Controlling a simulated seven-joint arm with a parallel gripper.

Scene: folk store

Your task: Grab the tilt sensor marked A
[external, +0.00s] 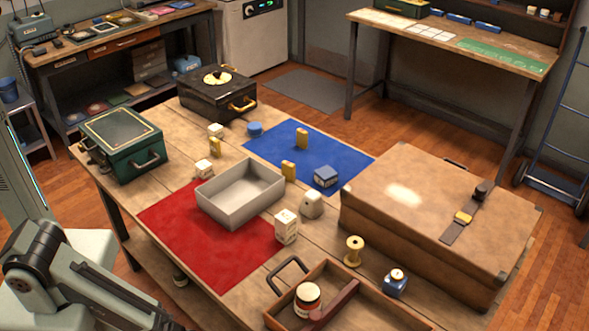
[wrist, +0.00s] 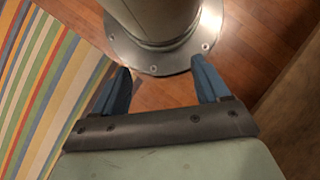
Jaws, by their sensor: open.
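I cannot tell which thing is the tilt sensor marked A, as the labels are too small to read in the external view. Small candidates on the table are a white box with dark print (external: 286,227), a rounded white piece (external: 311,205), a small white block (external: 204,169), a white piece at the back (external: 216,130) and a blue box with a pale label (external: 326,177). My gripper (wrist: 162,65) is open and empty in the wrist view, with its blue fingers apart above the floor by a round metal base. It is out of sight in the external view.
A grey open bin (external: 241,203) stands partly on a red mat (external: 173,218). A blue mat (external: 262,152) lies behind. A green case (external: 121,146), black case (external: 215,97), large brown case (external: 410,188) and wooden tray (external: 345,268) crowd the table's edges.

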